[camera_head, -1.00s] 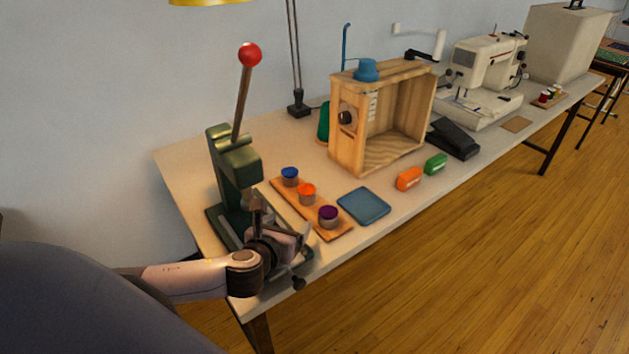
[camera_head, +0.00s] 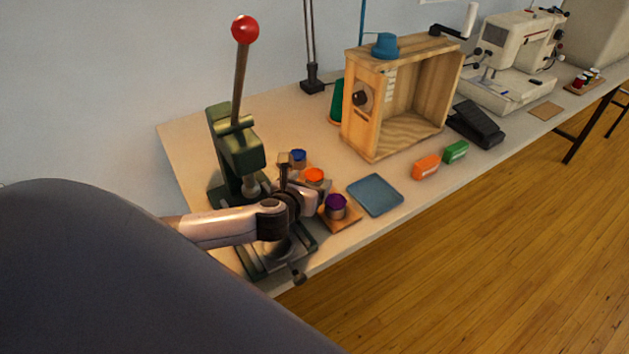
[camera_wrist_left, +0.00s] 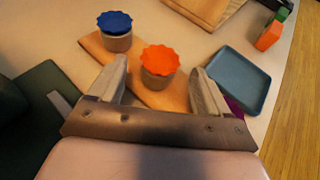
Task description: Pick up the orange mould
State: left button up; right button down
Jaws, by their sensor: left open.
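The orange mould (camera_head: 314,175) is a grey cylinder with a scalloped orange top, standing on a wooden board between a blue mould (camera_head: 298,157) and a purple mould (camera_head: 336,203). My left gripper (camera_head: 303,184) is open and empty at the orange mould. In the left wrist view the orange mould (camera_wrist_left: 160,62) stands just ahead, roughly between the two open fingertips (camera_wrist_left: 160,72); I cannot tell whether either finger touches it. The blue mould (camera_wrist_left: 115,27) is to the left there, and the purple one is mostly hidden behind the right finger. My right gripper is not in view.
A green press (camera_head: 238,150) with a red-knobbed lever stands close to my left arm. A blue tray (camera_head: 375,195) lies right of the wooden board (camera_wrist_left: 97,44). A wooden box (camera_head: 376,125), orange and green blocks, a pedal and a sewing machine (camera_head: 515,50) stand farther along the table.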

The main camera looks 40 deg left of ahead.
aim_at(314, 181)
pick_arm(q)
jog(key=shift+x, duration=1.4)
jog(key=shift+r, duration=0.1)
jog(key=c, duration=1.2)
jog(key=shift+c, duration=0.2)
